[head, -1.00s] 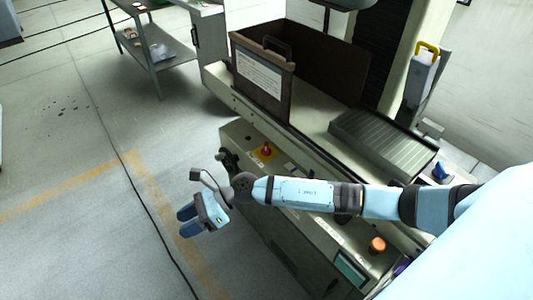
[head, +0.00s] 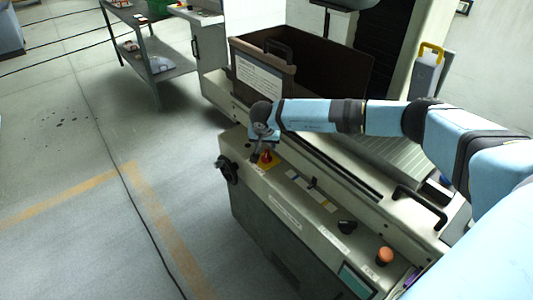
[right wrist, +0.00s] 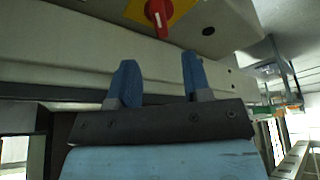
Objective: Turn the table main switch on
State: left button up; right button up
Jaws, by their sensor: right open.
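A red rotary switch (head: 266,157) on a yellow plate sits on the sloped panel of the beige machine, near its far left corner. It also shows at the top of the right wrist view (right wrist: 158,14), its lower part hanging over the plate edge. My right gripper (head: 259,151) is right at the switch in the head view and partly covers it. In the right wrist view its two blue fingers (right wrist: 158,78) are apart and empty. They point towards the switch, with a gap of panel between. My left gripper is not in view.
The panel also bears a black knob (head: 347,227), an orange button (head: 384,256) and a small screen (head: 355,281). A black handle (head: 228,169) sticks out at its left end. A brown bin (head: 318,72) stands behind. The floor at left is clear.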

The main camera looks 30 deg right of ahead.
aim_at(267, 153)
jog(key=x, duration=0.8)
jog(key=shift+w+f, duration=0.1)
jog(key=shift+f, duration=0.3)
grip_shut()
